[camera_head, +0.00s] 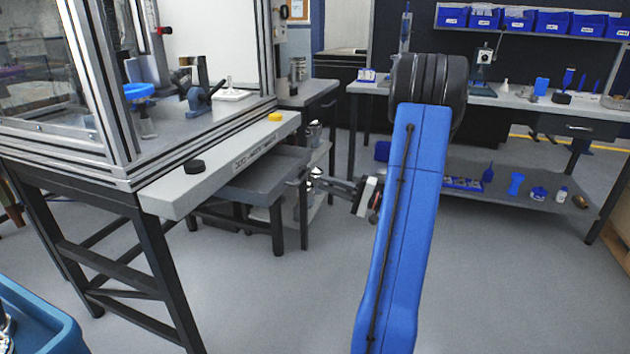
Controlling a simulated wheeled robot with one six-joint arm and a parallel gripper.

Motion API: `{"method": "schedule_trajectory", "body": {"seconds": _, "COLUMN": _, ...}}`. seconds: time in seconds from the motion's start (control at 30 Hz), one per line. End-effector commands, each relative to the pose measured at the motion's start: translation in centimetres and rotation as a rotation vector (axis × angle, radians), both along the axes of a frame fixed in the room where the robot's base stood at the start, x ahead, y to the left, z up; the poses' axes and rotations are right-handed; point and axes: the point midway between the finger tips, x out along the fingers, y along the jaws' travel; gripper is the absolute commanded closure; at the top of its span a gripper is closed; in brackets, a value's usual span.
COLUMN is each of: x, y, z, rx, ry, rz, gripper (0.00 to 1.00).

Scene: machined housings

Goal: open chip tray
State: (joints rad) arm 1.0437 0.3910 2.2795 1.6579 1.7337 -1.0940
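A grey tray-like part (247,190), which looks like the chip tray, projects from under the machine's light grey front ledge (228,160). My blue arm comes up from the bottom, and its end turns left. My gripper (306,179) is at the right end of the grey part, its tips close to that edge. I cannot tell whether it touches or grips the edge. The fingers are too small and dark to tell whether they are open or shut.
The framed machine stands on dark legs (165,270) at left. A black knob (194,166) and a yellow button (275,117) sit on its ledge. A workbench (535,100) with tools is at back right. A blue bin (35,325) is at lower left. The middle floor is clear.

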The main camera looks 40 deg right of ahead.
Motion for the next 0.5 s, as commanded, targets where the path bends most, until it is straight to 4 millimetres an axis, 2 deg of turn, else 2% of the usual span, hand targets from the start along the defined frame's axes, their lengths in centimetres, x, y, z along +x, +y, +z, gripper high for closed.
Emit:
{"method": "schedule_trajectory", "body": {"seconds": 0.3, "x": -4.8, "y": -2.9, "z": -1.1, "rx": 0.001, "ry": 0.000, "rz": -0.004, "gripper": 0.83}}
{"method": "schedule_trajectory", "body": {"seconds": 0.5, "x": -6.8, "y": -4.0, "z": -1.5, "rx": -0.001, "ry": 0.000, "rz": -0.002, "gripper": 0.83}}
